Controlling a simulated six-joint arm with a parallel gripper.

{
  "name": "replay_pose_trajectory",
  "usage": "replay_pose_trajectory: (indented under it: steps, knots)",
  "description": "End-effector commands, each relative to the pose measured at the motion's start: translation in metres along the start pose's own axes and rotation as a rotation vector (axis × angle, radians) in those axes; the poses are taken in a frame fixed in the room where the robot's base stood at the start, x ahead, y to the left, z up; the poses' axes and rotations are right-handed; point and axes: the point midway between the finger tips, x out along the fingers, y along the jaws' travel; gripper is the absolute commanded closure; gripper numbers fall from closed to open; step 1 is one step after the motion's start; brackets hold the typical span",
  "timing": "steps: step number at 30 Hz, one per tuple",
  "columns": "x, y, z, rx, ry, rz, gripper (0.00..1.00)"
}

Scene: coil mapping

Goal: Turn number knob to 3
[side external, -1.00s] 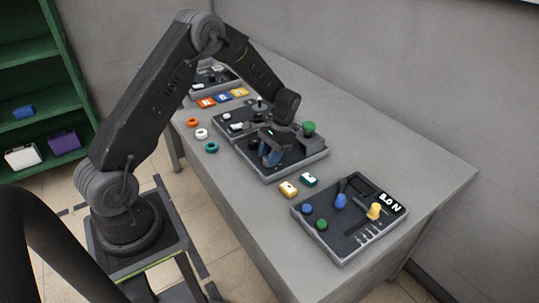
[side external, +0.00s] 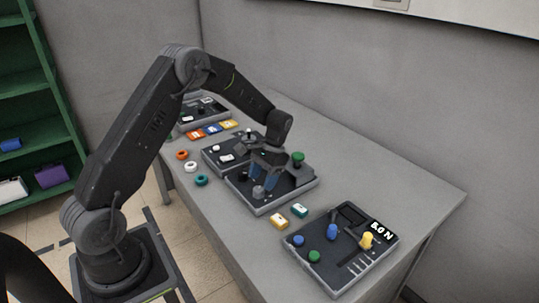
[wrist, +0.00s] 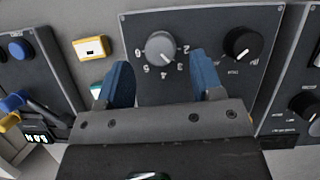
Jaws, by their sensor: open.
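The number knob (wrist: 160,47) is a round grey dial on a dark panel (wrist: 212,18), with white numerals around it. In the side view my gripper (side external: 263,178) is low over the panel, with the grey knob (side external: 258,192) near the fingertips.
A black knob (wrist: 243,43) sits right of the number knob in the wrist view. Coloured rings (side external: 190,167) lie along the table's left edge.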

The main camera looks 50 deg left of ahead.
Motion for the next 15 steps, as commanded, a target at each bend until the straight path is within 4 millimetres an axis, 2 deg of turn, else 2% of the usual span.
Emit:
replay_pose_trajectory:
  steps: [3, 9, 15]
  knots:
    - [-0.029, 0.0, -0.001, 0.001, 0.007, -0.001, 0.4]
    - [-0.072, 0.0, -0.001, 0.0, 0.006, -0.001, 0.4]
    - [-0.099, 0.0, -0.001, 0.0, 0.003, 0.0, 0.4]
